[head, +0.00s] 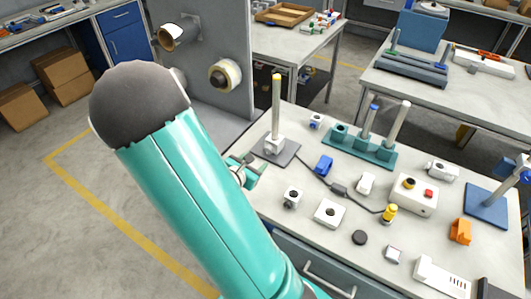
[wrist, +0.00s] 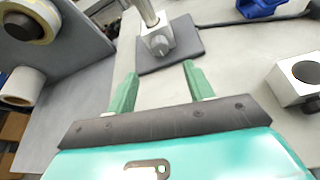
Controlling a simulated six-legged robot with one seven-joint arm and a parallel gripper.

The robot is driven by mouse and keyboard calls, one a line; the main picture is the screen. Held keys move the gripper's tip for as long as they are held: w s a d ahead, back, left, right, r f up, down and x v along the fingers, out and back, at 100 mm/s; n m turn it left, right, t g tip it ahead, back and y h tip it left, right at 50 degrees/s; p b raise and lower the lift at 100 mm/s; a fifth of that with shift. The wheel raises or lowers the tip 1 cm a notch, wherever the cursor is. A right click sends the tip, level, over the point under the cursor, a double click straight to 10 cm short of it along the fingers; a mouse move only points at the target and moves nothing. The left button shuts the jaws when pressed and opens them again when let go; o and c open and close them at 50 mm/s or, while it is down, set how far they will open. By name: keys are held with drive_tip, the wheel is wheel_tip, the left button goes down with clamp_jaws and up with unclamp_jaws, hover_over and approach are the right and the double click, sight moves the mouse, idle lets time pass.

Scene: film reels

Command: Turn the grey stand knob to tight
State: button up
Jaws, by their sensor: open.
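The stand has a pale upright post (head: 276,105) with a yellow tip, on a dark grey base plate (head: 290,155). A light block with a grey knob (wrist: 161,46) sits low on the post, near the top of the wrist view. In the head view the block (head: 274,145) is small and the knob's setting cannot be read. My gripper (wrist: 160,72) is open and empty. Its two green fingers point toward the knob, one on either side of its line, with a gap between fingertips and knob. In the head view my arm hides most of the gripper (head: 249,172).
A blue block (head: 324,165), a teal rack with posts (head: 358,150) and a white control box (head: 408,195) stand right of the stand. A white block with a dark round top (wrist: 300,78) is right of my gripper. A grey panel with reels (head: 224,76) stands at left.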

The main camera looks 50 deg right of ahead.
sight(267, 151)
drive_tip(key=shift+x, duration=4.55)
drive_tip(key=c, duration=1)
